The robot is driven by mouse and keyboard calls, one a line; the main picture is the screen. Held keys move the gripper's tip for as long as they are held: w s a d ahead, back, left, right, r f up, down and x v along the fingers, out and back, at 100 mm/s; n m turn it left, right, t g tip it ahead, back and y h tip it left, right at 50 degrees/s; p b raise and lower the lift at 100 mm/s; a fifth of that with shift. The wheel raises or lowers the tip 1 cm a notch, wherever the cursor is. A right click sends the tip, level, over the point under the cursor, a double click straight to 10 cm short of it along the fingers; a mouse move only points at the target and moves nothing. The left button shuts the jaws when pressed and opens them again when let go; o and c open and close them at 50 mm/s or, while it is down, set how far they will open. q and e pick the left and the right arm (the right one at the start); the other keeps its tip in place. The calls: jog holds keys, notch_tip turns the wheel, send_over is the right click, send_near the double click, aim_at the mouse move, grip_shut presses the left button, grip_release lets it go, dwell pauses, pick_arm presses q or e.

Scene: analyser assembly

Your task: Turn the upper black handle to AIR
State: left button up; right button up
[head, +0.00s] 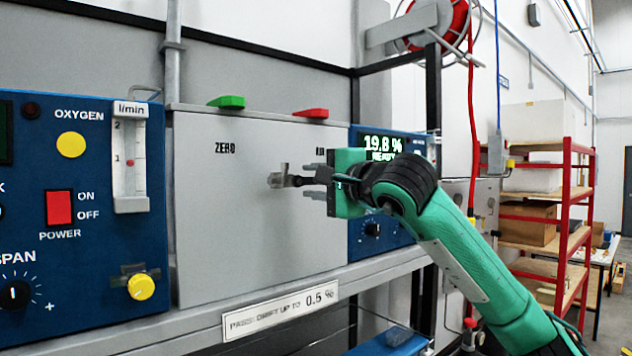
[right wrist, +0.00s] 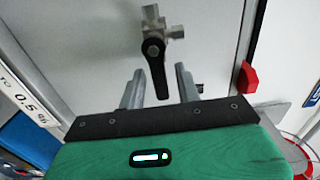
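The black handle (right wrist: 156,68) sits on a silver valve fitting (right wrist: 153,26) on the grey panel. In the head view the fitting (head: 279,179) shows right of the panel's middle, and the handle points right, toward my right gripper. My right gripper (head: 313,181) is open in front of the panel. In the right wrist view its two fingers stand on either side of the handle's free end, with gaps visible, so it does not look gripped. Another label (head: 321,150) by my gripper is hard to read. My left gripper is out of view.
A green handle (head: 228,102) and a red handle (head: 311,113) are on the panel's top edge. A blue instrument with a flowmeter (head: 130,158) is at left. A display unit (head: 383,145) is behind my right gripper. A labelled rail (head: 280,309) runs below.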

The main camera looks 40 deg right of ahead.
jog(key=s+d+b, duration=0.1)
jog(key=s+b, duration=0.4)
jog(key=s, duration=0.8)
jog(key=shift+s, duration=0.4)
